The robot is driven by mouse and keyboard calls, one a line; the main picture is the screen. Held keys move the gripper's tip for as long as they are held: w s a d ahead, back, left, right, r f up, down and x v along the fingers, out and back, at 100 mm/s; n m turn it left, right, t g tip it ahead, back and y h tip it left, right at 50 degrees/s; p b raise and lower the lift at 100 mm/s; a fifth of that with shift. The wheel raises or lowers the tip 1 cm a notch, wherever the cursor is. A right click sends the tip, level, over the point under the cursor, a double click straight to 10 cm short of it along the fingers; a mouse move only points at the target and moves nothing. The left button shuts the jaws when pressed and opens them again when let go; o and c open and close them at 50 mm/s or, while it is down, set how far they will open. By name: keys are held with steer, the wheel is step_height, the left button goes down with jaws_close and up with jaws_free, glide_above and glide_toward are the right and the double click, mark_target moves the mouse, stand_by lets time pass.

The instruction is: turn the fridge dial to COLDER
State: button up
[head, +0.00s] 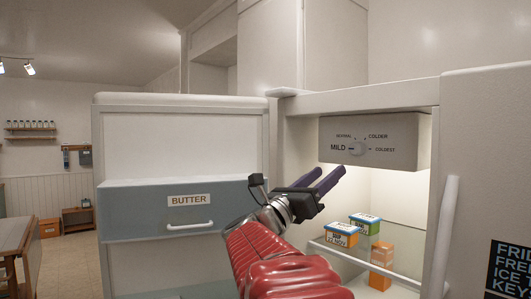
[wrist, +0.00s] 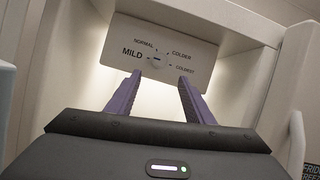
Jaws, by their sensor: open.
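The fridge dial (head: 358,149) is a small round pale knob on a grey panel (head: 400,155) under the top of the open fridge. The labels MILD, NORMAL, COLDER and COLDEST surround it, with COLDER at its upper right. The dial's dark mark seems to face MILD, on the left. The dial also shows in the wrist view (wrist: 156,61), just beyond and between my fingertips. My gripper (head: 330,173) has purple fingers, open and empty. It is below and left of the dial in the head view, apart from it.
The open fridge door (head: 185,150) with a BUTTER compartment (head: 160,225) stands at the left. A door with a handle (head: 440,235) is at the right.

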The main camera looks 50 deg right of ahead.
mark_target(354, 150)
steer(key=x, duration=1.3)
steer(key=shift+d+r, duration=0.15)
steer(key=shift+d, duration=0.05)
steer(key=shift+c, duration=0.6)
steer(key=c, duration=0.9)
